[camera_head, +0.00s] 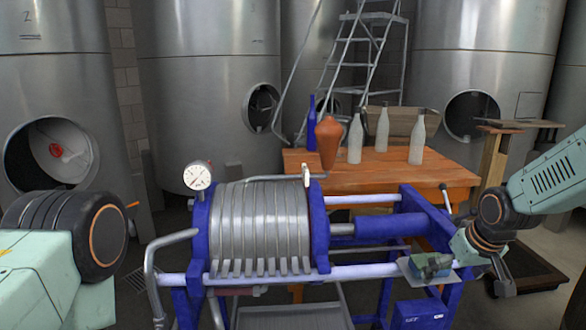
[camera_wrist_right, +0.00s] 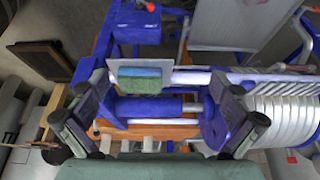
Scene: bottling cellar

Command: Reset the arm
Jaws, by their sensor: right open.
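My right gripper (camera_head: 486,268) is at the right end of the blue filter press (camera_head: 320,235), beside a green and blue sponge (camera_head: 432,266). In the right wrist view my right gripper (camera_wrist_right: 158,118) is open, its two fingers wide apart with nothing held. The sponge (camera_wrist_right: 140,77) lies on a small grey plate at the press rail, beyond the fingers and apart from them. My right arm comes in from the right edge. Part of my left arm shows at the lower left; its gripper is out of view.
A wooden table (camera_head: 440,172) behind the press holds pale bottles (camera_head: 355,138), a blue bottle (camera_head: 311,123) and a reddish-brown vessel (camera_head: 328,142). Steel tanks (camera_head: 205,95) and a ladder (camera_head: 368,50) stand behind. A gauge (camera_head: 198,176) tops the press. A dark floor tray (camera_head: 535,272) lies right.

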